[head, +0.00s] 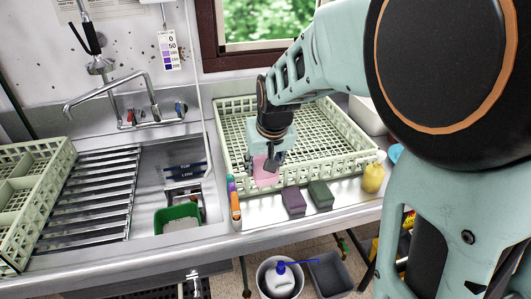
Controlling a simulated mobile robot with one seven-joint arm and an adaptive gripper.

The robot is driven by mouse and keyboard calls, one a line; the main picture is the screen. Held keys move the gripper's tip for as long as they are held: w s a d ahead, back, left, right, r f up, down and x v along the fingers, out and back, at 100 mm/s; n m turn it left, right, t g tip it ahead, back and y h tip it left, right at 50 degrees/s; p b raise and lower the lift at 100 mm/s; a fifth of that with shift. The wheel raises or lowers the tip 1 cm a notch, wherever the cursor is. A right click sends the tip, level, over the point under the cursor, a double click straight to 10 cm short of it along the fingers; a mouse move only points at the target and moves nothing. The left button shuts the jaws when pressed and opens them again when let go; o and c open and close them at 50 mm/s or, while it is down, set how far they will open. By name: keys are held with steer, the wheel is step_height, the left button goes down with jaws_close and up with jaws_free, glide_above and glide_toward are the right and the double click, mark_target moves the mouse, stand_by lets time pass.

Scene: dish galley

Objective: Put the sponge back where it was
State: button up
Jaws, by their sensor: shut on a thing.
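A pink sponge (264,176) is in my gripper (270,168), near the front wall of the pale green dish rack (345,164) in the head view. My gripper points down and is shut on the sponge, whose upper part is partly hidden by the fingers. I cannot tell whether the sponge touches the rack or the counter. A purple block, perhaps a sponge (293,201), and a dark green block (320,195) lie on the steel counter in front of the rack, just right of the gripper.
A yellow bottle (373,178) stands at the counter's right. Small colored bottles (235,205) stand left of the purple block. A green container (178,217) sits in the sink area. A second rack (30,190) is far left. Bins (280,279) stand below the counter edge.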

mark_target(263, 207)
step_height(263, 207, down, 14)
steer(key=shift+f+b, duration=0.15)
steer(key=shift+b, duration=0.35)
steer(key=shift+f, duration=0.1)
steer(key=o, duration=1)
steer(key=shift+r, duration=0.55)
steer(key=p+v, duration=0.1)
steer(key=v, duration=1)
steer(key=shift+s+d+r+p, duration=0.1)
steer(key=shift+s+p, duration=0.05)
steer(key=shift+p, duration=0.15)
